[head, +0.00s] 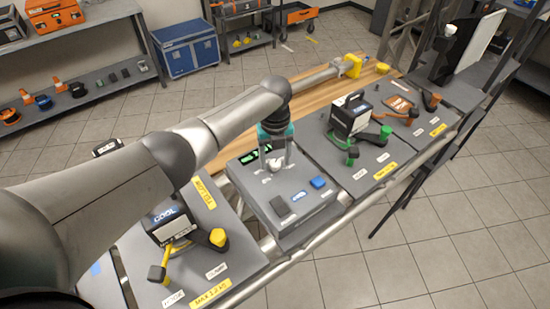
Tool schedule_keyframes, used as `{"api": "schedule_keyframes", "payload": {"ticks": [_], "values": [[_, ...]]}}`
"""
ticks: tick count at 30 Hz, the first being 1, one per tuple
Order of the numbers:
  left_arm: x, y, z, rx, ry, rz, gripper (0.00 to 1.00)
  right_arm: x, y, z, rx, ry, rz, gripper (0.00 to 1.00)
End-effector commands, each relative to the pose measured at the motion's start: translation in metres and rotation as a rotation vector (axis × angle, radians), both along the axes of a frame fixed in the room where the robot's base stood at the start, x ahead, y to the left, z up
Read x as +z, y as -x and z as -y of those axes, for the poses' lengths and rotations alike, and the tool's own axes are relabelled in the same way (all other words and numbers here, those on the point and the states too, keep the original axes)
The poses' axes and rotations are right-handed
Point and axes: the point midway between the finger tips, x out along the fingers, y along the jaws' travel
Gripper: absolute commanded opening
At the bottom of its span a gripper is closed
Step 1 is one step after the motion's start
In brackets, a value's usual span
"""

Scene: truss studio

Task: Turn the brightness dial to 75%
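A grey control box (300,222) stands at the middle of the bench. Its pale round dial (275,165) sits near the back of the top face, beside a small black display with green digits (256,155), too small to read. My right gripper is not in view.
On the box top are a dark pad (280,206) and a blue button (318,183). A lamp marked COOL (169,222) with yellow knobs stands at left. A black-and-white lamp (350,115) with green knobs stands at right. A metal rail runs along the front.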

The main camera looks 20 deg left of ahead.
Motion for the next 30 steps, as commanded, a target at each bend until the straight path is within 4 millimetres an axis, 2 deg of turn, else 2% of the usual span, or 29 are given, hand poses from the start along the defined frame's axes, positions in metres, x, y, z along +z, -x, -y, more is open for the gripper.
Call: {"api": "schedule_keyframes", "payload": {"ticks": [8, 14, 17, 27, 30], "values": [[0.000, 0.000, 0.000, 0.000, -0.001, 0.000, 0.70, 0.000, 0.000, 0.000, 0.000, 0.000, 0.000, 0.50], [0.015, -0.001, 0.000, -0.002, 0.001, 0.002, 0.70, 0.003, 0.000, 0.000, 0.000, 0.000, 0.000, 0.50], [0.033, -0.001, -0.001, 0.000, -0.001, 0.003, 0.70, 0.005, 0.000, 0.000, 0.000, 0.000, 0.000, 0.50], [0.113, -0.001, 0.000, -0.001, 0.001, 0.005, 0.70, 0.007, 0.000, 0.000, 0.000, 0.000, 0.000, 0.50], [0.130, -0.001, -0.001, 0.001, -0.001, 0.003, 0.70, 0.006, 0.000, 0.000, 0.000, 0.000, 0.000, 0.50]]}}
